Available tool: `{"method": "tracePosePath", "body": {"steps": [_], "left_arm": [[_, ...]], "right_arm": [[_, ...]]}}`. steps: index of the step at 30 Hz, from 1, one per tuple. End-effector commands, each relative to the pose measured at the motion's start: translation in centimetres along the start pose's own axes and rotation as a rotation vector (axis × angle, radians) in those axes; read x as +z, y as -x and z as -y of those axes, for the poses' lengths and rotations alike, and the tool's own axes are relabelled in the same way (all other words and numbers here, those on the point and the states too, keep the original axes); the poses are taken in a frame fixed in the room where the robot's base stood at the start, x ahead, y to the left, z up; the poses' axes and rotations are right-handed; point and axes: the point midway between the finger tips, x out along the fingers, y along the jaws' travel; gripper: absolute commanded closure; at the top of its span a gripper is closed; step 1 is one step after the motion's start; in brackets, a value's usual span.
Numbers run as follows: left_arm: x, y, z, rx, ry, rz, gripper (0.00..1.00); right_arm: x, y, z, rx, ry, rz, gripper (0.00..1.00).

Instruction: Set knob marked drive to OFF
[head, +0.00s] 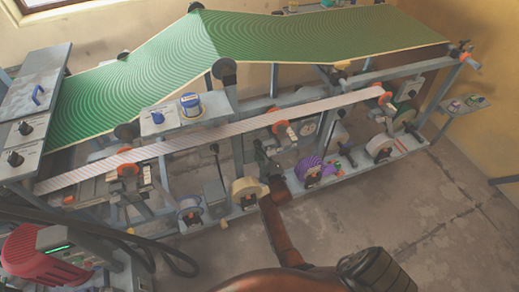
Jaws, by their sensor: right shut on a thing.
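My right arm comes up from the bottom, and its gripper (265,160) is at the lower middle of the press, just right of a cream roll (245,190). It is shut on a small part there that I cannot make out. My left gripper is not in view.
A green patterned sheet (180,60) runs over the top of the press, with a striped web (210,140) below it. A blue-lidded tin (190,105) stands on the middle box. A red-covered unit (45,250) and black cables are at lower left. The floor at right is clear.

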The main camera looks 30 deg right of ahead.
Motion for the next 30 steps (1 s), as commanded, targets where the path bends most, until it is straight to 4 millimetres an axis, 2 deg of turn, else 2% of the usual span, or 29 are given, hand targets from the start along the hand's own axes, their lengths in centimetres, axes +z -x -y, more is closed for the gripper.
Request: {"method": "tracePosePath", "body": {"steps": [18,19,24,27,30], "left_arm": [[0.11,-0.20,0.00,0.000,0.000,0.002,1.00],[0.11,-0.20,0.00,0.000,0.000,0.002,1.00],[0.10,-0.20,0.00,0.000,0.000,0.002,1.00],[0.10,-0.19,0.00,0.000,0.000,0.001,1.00],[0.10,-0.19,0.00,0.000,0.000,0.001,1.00]], "right_arm": [[0.28,0.11,0.14,-0.003,0.045,0.005,1.00],[0.28,0.11,0.13,-0.003,0.045,0.005,0.90],[0.20,0.07,0.09,-0.002,0.044,0.004,0.78],[0.14,0.05,0.05,-0.001,0.044,0.003,0.73],[0.10,0.04,0.03,-0.001,0.043,0.002,0.73]]}}
